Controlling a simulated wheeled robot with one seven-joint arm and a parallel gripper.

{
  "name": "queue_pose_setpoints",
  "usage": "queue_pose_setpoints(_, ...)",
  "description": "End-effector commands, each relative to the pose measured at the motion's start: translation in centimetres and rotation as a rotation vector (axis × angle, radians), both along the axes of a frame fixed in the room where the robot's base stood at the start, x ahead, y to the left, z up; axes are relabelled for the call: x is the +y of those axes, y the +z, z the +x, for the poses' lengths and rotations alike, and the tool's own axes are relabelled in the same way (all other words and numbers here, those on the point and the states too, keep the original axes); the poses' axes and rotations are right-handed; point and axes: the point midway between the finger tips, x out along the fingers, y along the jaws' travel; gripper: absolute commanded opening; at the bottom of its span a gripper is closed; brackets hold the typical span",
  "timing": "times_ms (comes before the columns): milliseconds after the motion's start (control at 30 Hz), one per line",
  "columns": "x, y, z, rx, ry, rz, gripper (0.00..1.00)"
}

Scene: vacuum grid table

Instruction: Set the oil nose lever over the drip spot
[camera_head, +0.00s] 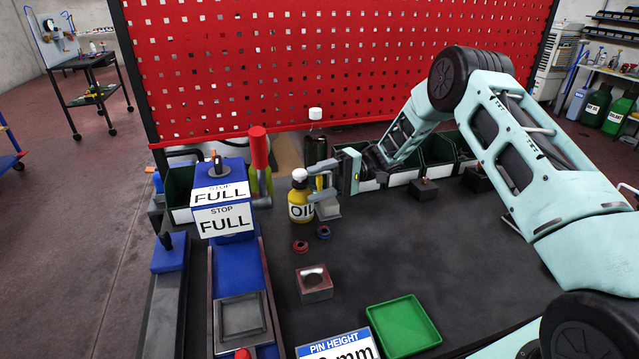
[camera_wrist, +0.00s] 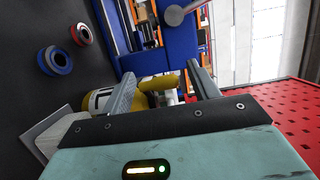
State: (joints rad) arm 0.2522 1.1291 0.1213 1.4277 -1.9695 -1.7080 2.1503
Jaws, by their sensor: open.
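A yellow oil bottle (camera_head: 301,205) with a white cap and an OIL label stands on the dark table in the head view. My gripper (camera_head: 318,182) is right beside it, at its upper right. In the wrist view my gripper (camera_wrist: 165,88) is open. The yellow bottle (camera_wrist: 155,83) shows between and beyond the fingers, partly hidden by them. I cannot tell whether a finger touches it. A small grey plate (camera_head: 328,209) is just right of the bottle. I cannot pick out a separate nose lever or a marked drip spot.
A blue STOP FULL fixture (camera_head: 224,212) and a red handle (camera_head: 259,147) stand left. Two small rings (camera_head: 300,246) and a block with a round recess (camera_head: 314,283) lie in front. A green tray (camera_head: 403,325) is nearer. A dark bottle (camera_head: 316,150) stands behind.

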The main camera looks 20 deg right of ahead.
Motion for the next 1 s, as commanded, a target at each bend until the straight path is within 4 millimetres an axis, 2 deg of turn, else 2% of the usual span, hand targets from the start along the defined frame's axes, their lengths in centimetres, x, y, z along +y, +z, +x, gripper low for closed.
queue_pose_setpoints(233, -0.7, -0.2, 0.1, 0.001, -0.001, -0.002, 0.60)
queue_pose_setpoints(500, -4.9, -0.4, 1.0, -0.002, -0.002, -0.003, 0.60)
queue_pose_setpoints(700, -7.0, -0.2, 1.5, -0.001, 0.000, -0.001, 0.60)
queue_pose_setpoints(1000, -7.4, 0.0, 1.5, 0.001, 0.000, 0.000, 0.60)
